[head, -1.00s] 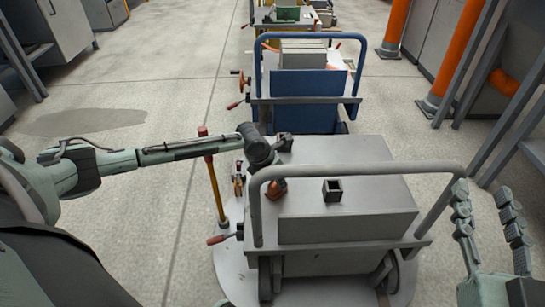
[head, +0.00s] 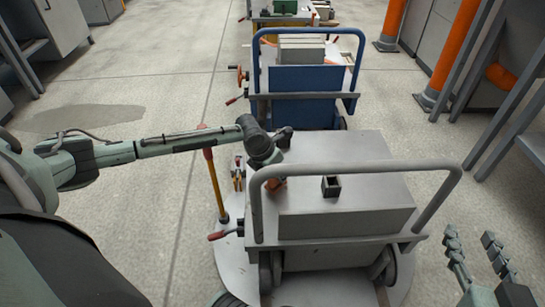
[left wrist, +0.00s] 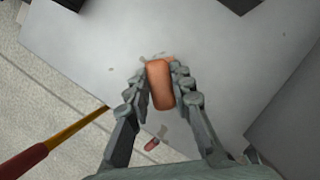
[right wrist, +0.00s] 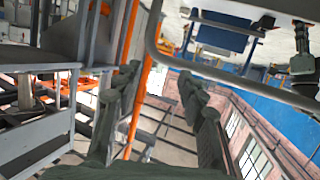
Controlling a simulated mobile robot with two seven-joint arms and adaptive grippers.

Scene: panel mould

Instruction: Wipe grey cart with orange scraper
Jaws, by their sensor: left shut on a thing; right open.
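The grey cart (head: 375,160) stands in the middle of the head view, with a tubular handle at its near side. My left gripper (left wrist: 160,78) is shut on the orange scraper (left wrist: 160,88), over the cart's left part. In the head view the scraper (head: 275,184) is mostly hidden by my wrist and the handle. I cannot tell whether its edge touches the top. Small grey flecks (left wrist: 163,131) and a reddish bit (left wrist: 151,145) show near it on the grey surface (left wrist: 90,40). My right gripper (head: 471,240) is open and empty, right of the cart.
A blue cart (head: 305,95) is behind. Floor is clear on the left.

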